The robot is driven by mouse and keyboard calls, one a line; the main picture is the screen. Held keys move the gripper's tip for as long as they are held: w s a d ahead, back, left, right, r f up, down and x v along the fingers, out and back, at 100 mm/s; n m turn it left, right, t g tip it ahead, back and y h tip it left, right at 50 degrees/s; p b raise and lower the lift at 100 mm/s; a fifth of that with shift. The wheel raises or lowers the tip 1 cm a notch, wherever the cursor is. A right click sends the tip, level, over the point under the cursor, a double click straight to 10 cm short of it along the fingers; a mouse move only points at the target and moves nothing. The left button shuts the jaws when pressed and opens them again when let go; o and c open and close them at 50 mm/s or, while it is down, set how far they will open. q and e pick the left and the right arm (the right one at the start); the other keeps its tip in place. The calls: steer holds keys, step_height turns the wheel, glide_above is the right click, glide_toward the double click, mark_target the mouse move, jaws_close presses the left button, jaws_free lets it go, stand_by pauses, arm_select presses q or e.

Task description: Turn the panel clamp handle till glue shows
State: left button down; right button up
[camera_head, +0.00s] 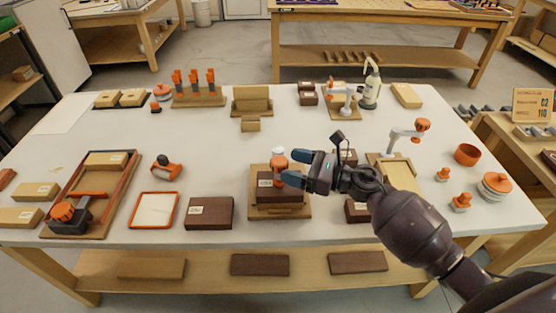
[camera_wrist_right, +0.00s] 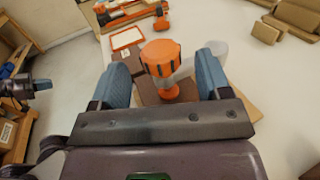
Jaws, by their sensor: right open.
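My right gripper (camera_head: 297,167) is open over the wooden stand at the front middle. In the right wrist view, its blue fingers (camera_wrist_right: 160,82) stand either side of an upright orange-capped knob (camera_wrist_right: 160,57), with gaps visible. The knob shows in the head view (camera_head: 279,162) above a dark block (camera_head: 267,193) on a wooden base (camera_head: 285,212). At the far left, a dark-framed tray (camera_head: 123,185) holds pale boards, an orange bar and a black clamp head with an orange handle (camera_head: 62,211). I cannot tell which of the two is the panel clamp. No glue is visible. Part of my left gripper (camera_wrist_right: 38,86) shows in the wrist view.
A dark box (camera_head: 210,212) and an orange-rimmed white tray (camera_head: 154,210) lie left of the stand. A white-armed device (camera_head: 406,134) and a pump bottle (camera_head: 371,85) stand to the right and behind. Open white tabletop (camera_head: 225,140) lies behind the stand.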

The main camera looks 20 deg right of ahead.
mark_target(278, 160)
steer(key=x, duration=0.3)
steer(key=shift+w+a, duration=0.2)
arm_select(q)
steer(key=shift+s+a, duration=0.1)
steer(key=shift+s, duration=0.2)
arm_select(e)
steer(key=shift+w+a, duration=0.25)
steer(key=shift+a, duration=0.15)
